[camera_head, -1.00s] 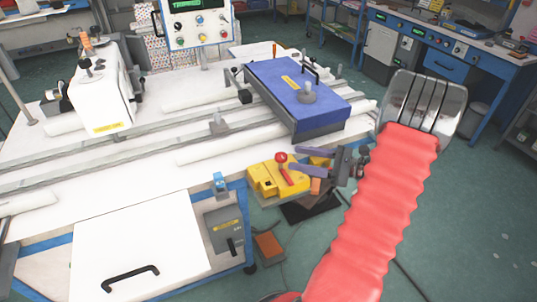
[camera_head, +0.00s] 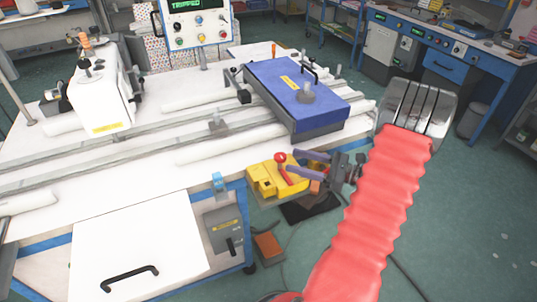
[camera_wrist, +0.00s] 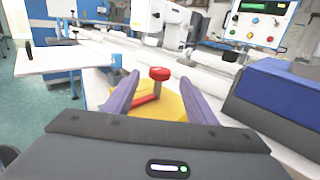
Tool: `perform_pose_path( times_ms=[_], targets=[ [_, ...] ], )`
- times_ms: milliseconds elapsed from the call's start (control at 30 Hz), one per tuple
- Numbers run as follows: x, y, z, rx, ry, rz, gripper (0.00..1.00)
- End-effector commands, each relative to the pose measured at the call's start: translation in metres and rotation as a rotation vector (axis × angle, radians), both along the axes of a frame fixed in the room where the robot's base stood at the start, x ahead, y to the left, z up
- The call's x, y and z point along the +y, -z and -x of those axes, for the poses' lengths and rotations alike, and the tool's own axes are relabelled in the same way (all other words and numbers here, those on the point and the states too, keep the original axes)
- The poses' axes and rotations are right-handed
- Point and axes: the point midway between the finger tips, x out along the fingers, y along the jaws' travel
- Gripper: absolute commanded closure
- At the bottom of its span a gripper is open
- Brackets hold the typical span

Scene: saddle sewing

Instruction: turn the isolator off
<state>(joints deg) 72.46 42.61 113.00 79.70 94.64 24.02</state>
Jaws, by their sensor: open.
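A yellow box (camera_head: 263,181) with a red lever ending in a round red knob (camera_head: 280,158) sits at the machine table's right corner; I take it to be the isolator. My gripper (camera_head: 288,161) is open, its two purple fingers reaching in from the right around the knob. In the wrist view the red knob (camera_wrist: 160,73) stands between the fingertips, with a gap on each side.
A blue block (camera_head: 295,88) with a black handle lies on the machine's rails just behind. A grey box with a black lever (camera_head: 230,245) is on the table front. A control panel (camera_head: 195,25) stands at the back.

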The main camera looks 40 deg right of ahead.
Motion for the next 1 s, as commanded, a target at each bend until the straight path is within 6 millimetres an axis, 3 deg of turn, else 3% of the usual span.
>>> perform_pose_path(
  times_ms=[600,1000],
  targets=[
    [0.044,0.0,-0.08,-0.001,0.0,0.0,0.49],
    [0.048,0.0,-0.09,0.0,0.004,0.001,0.49]
  ],
)
